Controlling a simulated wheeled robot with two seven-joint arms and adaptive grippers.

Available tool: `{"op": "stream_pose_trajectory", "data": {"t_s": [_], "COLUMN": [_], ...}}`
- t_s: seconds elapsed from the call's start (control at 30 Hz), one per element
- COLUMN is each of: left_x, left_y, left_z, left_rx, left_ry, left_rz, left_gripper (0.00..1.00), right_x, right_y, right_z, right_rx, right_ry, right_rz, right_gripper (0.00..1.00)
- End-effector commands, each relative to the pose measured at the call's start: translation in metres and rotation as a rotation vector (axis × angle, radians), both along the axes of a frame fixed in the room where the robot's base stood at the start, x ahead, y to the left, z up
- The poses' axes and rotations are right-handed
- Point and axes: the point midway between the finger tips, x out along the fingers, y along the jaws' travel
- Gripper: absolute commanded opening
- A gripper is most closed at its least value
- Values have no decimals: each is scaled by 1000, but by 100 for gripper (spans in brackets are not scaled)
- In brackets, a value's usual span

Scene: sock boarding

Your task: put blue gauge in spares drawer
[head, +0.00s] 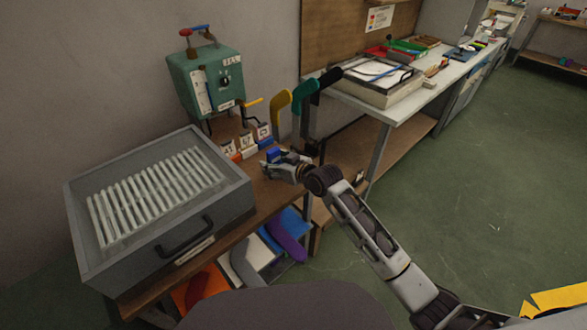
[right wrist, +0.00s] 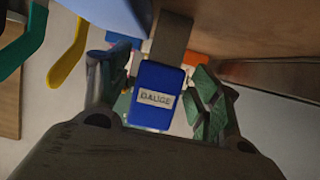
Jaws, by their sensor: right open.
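The blue gauge (right wrist: 155,88) has a white label reading GAUGE and a flat grey strip beyond its top end in the right wrist view. In the head view it is a small blue block (head: 275,154) near the bench's right edge. My right gripper (right wrist: 157,100) is open, its green-padded fingers on either side of the gauge with small gaps. In the head view this gripper (head: 272,164) partly hides the gauge. A grey drawer unit (head: 105,275) with a dark handle (head: 184,236) stands at left; its front label is unreadable. My left gripper is not in view.
Small labelled blocks (head: 247,144) stand behind my gripper. A green machine (head: 205,82) stands behind them. Yellow and teal sock-shaped boards (head: 303,96) rise at the bench's right end. A lower shelf holds coloured pieces (head: 286,235). The floor (head: 440,200) at right is clear.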

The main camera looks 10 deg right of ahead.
Motion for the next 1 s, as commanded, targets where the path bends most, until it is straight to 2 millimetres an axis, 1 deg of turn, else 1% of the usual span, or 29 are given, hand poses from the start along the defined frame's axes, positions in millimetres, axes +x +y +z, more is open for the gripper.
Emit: {"op": "stream_pose_trajectory", "data": {"t_s": [0.17, 0.4, 0.7, 1.0], "left_x": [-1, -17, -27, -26], "left_y": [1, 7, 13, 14], "left_z": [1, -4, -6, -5], "left_rx": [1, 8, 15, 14], "left_ry": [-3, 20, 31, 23], "left_rz": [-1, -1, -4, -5], "left_gripper": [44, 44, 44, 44], "right_x": [-13, -33, -58, -78], "right_y": [-9, -24, -42, -56], "right_z": [6, 16, 29, 39], "right_rx": [-2, -1, -3, -1], "right_ry": [1, 0, 2, 1], "right_rz": [0, 0, 0, 0], "right_gripper": [63, 63, 63, 63]}}
